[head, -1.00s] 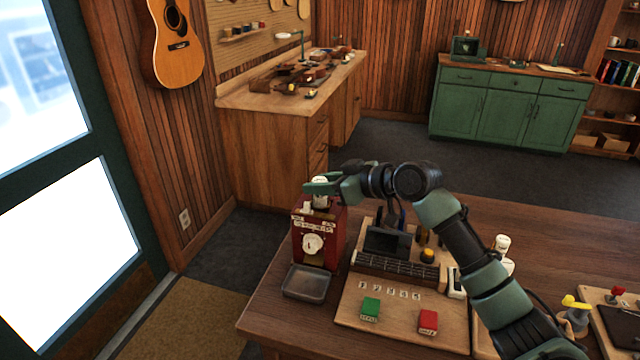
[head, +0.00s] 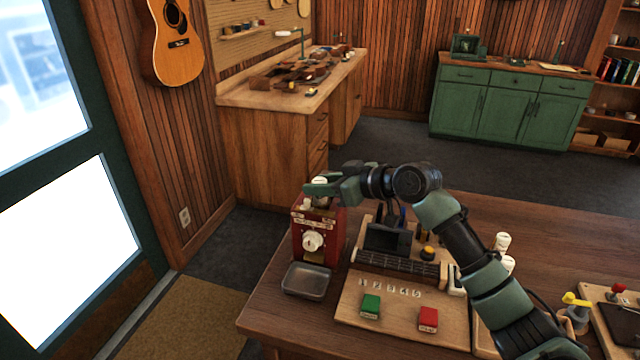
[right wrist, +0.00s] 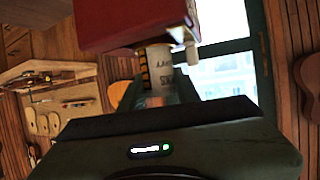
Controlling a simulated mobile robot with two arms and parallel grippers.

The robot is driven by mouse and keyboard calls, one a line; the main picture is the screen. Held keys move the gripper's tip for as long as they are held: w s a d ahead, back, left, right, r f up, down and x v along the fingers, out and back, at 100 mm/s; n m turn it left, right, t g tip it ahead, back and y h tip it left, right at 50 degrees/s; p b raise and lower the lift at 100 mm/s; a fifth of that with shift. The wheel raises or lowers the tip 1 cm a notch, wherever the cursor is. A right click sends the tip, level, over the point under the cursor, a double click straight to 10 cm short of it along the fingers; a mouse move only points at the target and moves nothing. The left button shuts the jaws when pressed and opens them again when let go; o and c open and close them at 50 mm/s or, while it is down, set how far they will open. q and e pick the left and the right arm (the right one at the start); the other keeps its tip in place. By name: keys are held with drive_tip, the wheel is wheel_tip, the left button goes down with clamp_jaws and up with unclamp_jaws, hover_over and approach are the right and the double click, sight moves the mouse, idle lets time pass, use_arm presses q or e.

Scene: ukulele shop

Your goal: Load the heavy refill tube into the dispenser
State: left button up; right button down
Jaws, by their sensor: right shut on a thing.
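The red dispenser (head: 334,243) stands at the table's front left corner, with a white round knob (head: 313,241) on its front. My right gripper (head: 322,190) is over its top, shut on a pale tube whose white end (head: 320,180) shows above the fingers. In the right wrist view the tube (right wrist: 163,68) has a printed label and lies between the fingers (right wrist: 160,92), against the red dispenser body (right wrist: 130,22). How deep the tube sits in the dispenser is hidden. My left gripper is not in view.
A grey metal tray (head: 306,281) lies before the dispenser. To its right are a dark display unit (head: 388,240), a wooden board (head: 390,320) with a green box (head: 370,306) and a red box (head: 428,319), and white bottles (head: 502,243). The table behind the arm is bare.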

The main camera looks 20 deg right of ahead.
sight(339, 210)
drive_tip(key=c, duration=1.3)
unclamp_jaws()
drive_tip(key=shift+f, duration=0.1)
drive_tip(key=shift+p+v, duration=0.75)
drive_tip(key=shift+v, duration=2.1)
drive_tip(key=v, duration=0.5)
drive_tip(key=shift+s+d, duration=0.15)
